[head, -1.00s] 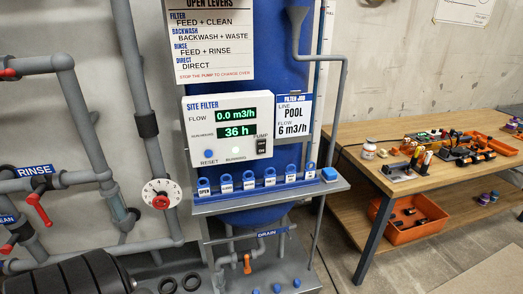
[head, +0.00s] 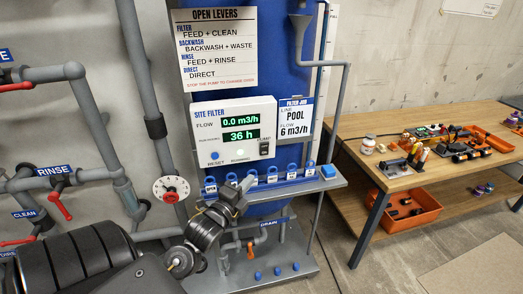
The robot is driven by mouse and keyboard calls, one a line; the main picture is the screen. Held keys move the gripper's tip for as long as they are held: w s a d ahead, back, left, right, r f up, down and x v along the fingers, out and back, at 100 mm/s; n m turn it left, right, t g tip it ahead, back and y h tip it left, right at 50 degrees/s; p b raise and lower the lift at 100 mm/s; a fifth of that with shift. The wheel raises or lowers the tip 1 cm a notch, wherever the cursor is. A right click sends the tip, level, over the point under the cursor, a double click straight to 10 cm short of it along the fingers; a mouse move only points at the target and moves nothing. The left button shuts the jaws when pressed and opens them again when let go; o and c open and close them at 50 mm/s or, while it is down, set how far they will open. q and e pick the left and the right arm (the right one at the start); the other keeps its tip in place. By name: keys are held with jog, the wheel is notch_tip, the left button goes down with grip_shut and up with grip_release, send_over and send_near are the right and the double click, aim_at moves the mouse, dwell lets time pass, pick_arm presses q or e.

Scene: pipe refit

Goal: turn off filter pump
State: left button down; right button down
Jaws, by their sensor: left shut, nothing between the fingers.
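The site filter control box (head: 207,124) is white and hangs on the blue filter tank (head: 285,70). Its green displays read 0.0 m3/h for flow and 36 h. The pump switch (head: 264,148) is a small dark rocker at the box's lower right, under the word PUMP. Which way it is tipped is too small to tell. A blue reset button (head: 215,156) is at the lower left of the box. My left gripper (head: 245,184) is shut and empty, below the box in front of the tag shelf, apart from the switch. My right gripper is out of view.
Grey pipes with red levers (head: 60,203) and a round white dial (head: 171,189) stand at the left. A wooden workbench (head: 355,178) with tools is at the right.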

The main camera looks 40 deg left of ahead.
aim_at(268, 146)
pick_arm(q)
jog(key=shift+r, duration=0.45)
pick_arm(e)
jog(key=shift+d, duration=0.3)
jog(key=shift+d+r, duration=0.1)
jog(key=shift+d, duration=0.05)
